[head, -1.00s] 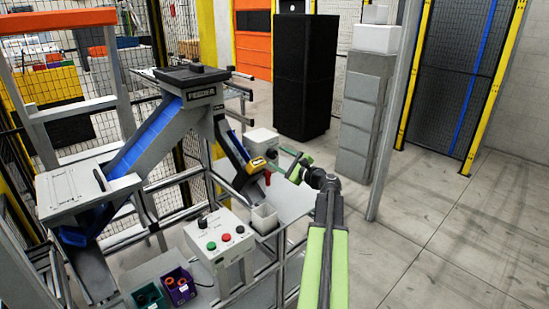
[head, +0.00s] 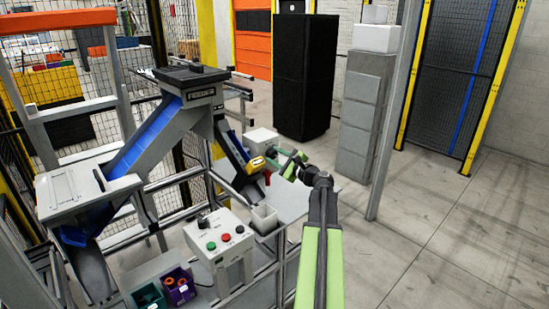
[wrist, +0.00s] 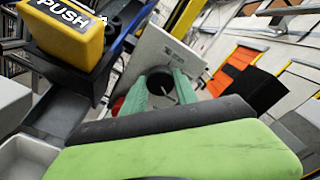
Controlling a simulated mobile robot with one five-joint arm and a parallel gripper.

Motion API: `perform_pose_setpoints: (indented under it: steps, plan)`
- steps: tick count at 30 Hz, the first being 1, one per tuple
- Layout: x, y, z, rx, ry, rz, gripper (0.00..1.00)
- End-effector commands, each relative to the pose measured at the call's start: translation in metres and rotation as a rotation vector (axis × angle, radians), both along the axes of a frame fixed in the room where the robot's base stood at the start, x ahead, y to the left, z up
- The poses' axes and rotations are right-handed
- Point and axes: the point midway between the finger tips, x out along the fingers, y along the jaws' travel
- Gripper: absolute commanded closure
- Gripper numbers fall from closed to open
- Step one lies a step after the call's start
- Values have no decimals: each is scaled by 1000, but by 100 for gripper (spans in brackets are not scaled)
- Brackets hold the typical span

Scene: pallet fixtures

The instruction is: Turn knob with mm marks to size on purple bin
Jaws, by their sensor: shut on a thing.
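A white box (head: 262,138) stands at the far end of the bench. In the wrist view its pale face (wrist: 165,50) carries a round dark knob (wrist: 158,82). My gripper (head: 275,155) is at this face. In the wrist view its two green fingers (wrist: 161,88) lie on either side of the knob, shut on it. Any mm marks are too small to read. The purple bin (head: 190,293) sits at the front left of the bench with orange and dark rings in it. I cannot read a size on it.
A teal bin (head: 140,304) stands beside the purple bin. A control box (head: 225,262) has a dark knob and several buttons. A yellow PUSH block (wrist: 70,35) and a grey chute are close left of my gripper. A red part (head: 267,178) is below it. Open floor lies right.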

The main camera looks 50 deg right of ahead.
Motion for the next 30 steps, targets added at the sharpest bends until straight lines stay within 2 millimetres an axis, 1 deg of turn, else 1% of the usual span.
perform_pose_setpoints:
  steps: [1, 8, 14, 30]
  plan:
    - [-1, 5, -1, -2, 2, 12, 100]
    - [1, 0, -1, -39, 6, 17, 100]
    - [1, 0, -1, -146, 14, 16, 100]
    - [1, -1, -1, -636, 49, 12, 100]
